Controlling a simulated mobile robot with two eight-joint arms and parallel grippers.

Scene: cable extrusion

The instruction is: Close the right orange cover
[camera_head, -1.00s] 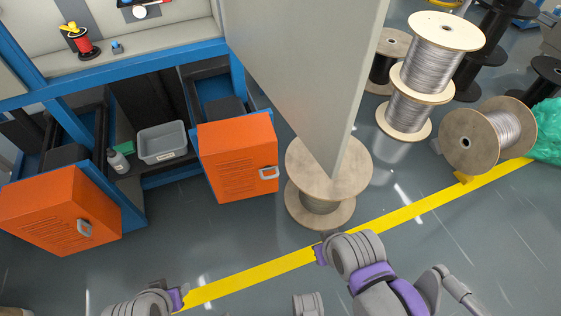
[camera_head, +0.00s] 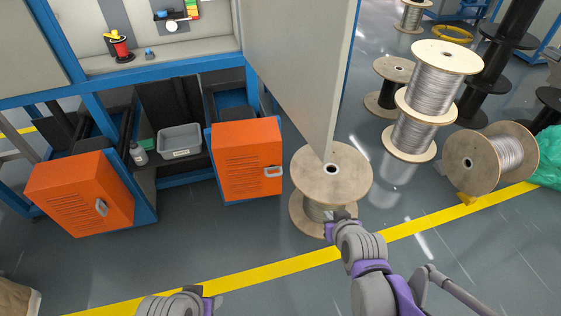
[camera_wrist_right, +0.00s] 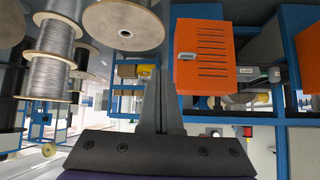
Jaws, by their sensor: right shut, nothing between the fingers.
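The right orange cover (camera_head: 247,160) is a slatted box front with a grey handle (camera_head: 273,172) at its right side. It stands out from the blue workbench. It also shows in the right wrist view (camera_wrist_right: 203,60), which looks upside down. My right gripper (camera_head: 340,216) is shut and empty, to the right of the cover and lower in the head view, clear of the handle. Its fingers (camera_wrist_right: 161,100) are together in the wrist view. My left gripper (camera_head: 206,292) is only partly visible at the bottom edge, and its jaws cannot be made out.
A left orange cover (camera_head: 82,193) also stands out from the bench. A grey bin (camera_head: 180,141) sits between the covers. A wooden spool (camera_head: 331,175) stands right of the right cover, behind my right gripper. A pale panel (camera_head: 300,60) hangs above. Floor in front is clear.

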